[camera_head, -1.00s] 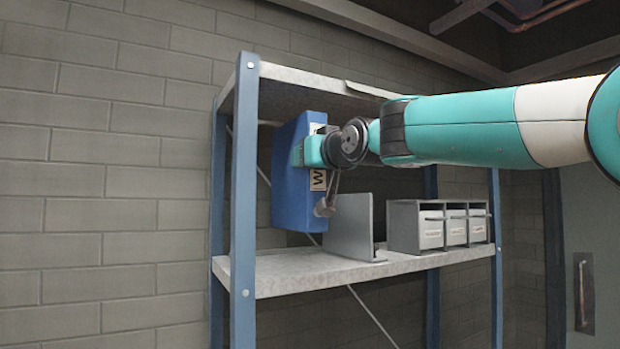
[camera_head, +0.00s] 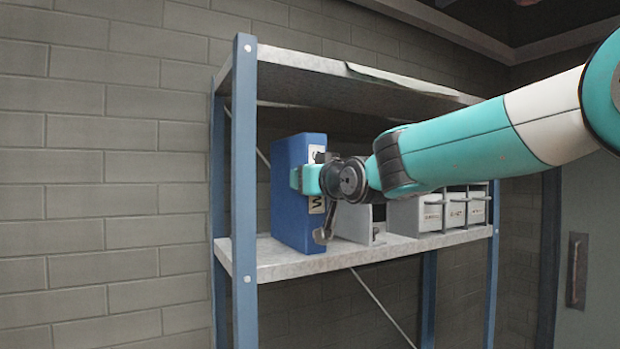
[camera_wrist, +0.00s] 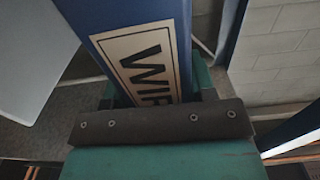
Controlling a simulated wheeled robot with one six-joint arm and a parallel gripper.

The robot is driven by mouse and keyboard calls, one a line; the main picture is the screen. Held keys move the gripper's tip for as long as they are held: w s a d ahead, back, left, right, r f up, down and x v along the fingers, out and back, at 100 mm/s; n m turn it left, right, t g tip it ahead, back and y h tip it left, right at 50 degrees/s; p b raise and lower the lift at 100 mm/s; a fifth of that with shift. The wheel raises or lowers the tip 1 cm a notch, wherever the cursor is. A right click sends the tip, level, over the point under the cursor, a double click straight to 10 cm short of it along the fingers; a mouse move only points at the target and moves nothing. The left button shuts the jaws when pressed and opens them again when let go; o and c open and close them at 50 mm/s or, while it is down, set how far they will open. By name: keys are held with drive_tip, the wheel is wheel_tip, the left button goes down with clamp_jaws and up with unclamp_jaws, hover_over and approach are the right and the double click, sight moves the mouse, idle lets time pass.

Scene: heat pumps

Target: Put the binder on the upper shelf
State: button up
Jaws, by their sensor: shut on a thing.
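The blue binder (camera_head: 292,215) stands upright at the left end of the shelf board (camera_head: 285,262), its base at or very near the surface; I cannot tell if it bears weight there. My gripper (camera_head: 312,180) is shut on the binder's spine side. In the wrist view the binder (camera_wrist: 182,42) rises between my gripper's jaws (camera_wrist: 155,98), with its pale label and dark letters facing the camera. The lower part of the spine is hidden by my gripper.
A grey bookend (camera_head: 352,222) stands just right of the binder. Several grey boxes with labelled fronts (camera_head: 432,215) fill the right part. A blue post (camera_head: 244,180) stands at the left front. Another board (camera_head: 330,68) lies overhead.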

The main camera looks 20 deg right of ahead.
drive_tip(key=o, duration=1.3)
drive_tip(key=shift+f, duration=0.1)
drive_tip(key=shift+c, duration=0.2)
drive_tip(key=s+d+b, duration=0.2)
drive_tip(key=s+b, duration=0.4)
drive_tip(key=s, duration=0.6)
drive_tip(key=s+a+f+n+g+y, duration=0.1)
drive_tip(key=s+a+f+g, duration=0.15)
drive_tip(key=f, duration=0.45)
drive_tip(key=s+a+f+n+g, duration=0.1)
drive_tip(key=s+a+f+g, duration=0.15)
drive_tip(key=f, duration=0.35)
drive_tip(key=s+a+f+n+g, duration=0.1)
drive_tip(key=s+f+n+g, duration=0.1)
drive_tip(key=s+f+g, duration=1)
drive_tip(key=s+f, duration=0.8)
drive_tip(key=s, duration=0.1)
drive_tip(key=shift+a+n+g, duration=0.25)
drive_tip(key=shift+n+g, duration=0.05)
drive_tip(key=shift+n, duration=0.1)
